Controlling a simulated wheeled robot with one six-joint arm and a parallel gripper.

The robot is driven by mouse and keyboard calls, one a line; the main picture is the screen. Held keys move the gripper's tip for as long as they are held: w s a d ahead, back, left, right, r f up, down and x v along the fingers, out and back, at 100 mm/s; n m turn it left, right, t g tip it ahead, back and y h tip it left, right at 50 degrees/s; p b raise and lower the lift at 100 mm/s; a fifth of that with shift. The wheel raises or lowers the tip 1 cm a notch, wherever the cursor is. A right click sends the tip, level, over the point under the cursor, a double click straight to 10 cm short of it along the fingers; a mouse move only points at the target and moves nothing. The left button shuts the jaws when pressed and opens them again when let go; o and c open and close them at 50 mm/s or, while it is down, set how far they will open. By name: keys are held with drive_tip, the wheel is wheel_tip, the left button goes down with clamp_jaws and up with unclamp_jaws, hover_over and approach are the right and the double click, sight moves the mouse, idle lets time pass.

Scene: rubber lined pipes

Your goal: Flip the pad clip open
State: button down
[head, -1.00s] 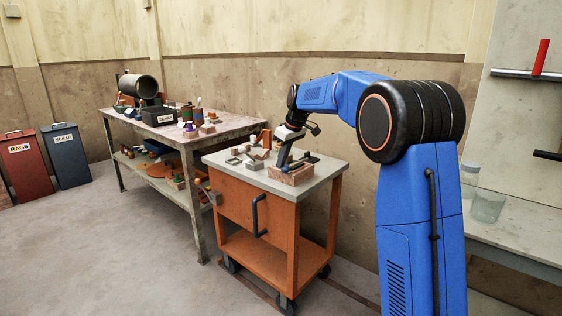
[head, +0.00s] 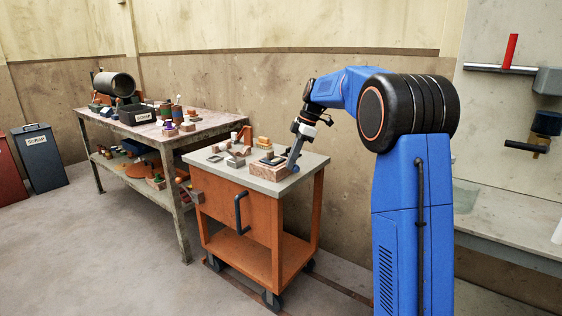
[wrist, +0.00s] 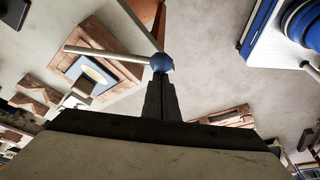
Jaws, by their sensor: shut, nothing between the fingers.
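The pad clip shows in the wrist view as a pale rod (wrist: 105,53) with a blue ball end (wrist: 161,63). It extends across a reddish-brown block (wrist: 97,34) that carries a blue-grey pad (wrist: 96,74). In the head view the block (head: 262,173) sits at the right front of the cart top. My gripper (wrist: 161,78) is shut, with its tips right at the blue ball; I cannot tell whether they touch it. In the head view my gripper (head: 293,164) points down at the block's right end. The clip's hinge is unclear.
The orange cart (head: 236,207) has a grey top (head: 305,163) with several small blocks left of and behind the pad block. A wall board (head: 500,120) is at the right.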

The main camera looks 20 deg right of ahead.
drive_tip(key=d+n, duration=0.1)
drive_tip(key=d, duration=0.1)
drive_tip(key=shift+s+d+n+g, duration=0.2)
drive_tip(key=shift+d+n+g, duration=0.1)
drive_tip(key=shift+d+n, duration=0.1)
drive_tip(key=shift+d, duration=0.8)
drive_tip(key=a, duration=0.1)
drive_tip(key=a+r, duration=0.1)
drive_tip(key=a, duration=0.1)
drive_tip(key=shift+s+a+r, duration=0.25)
drive_tip(key=shift+a, duration=0.15)
drive_tip(key=v, duration=0.9)
drive_tip(key=shift+w, duration=0.15)
drive_tip(key=shift+a+r, duration=0.1)
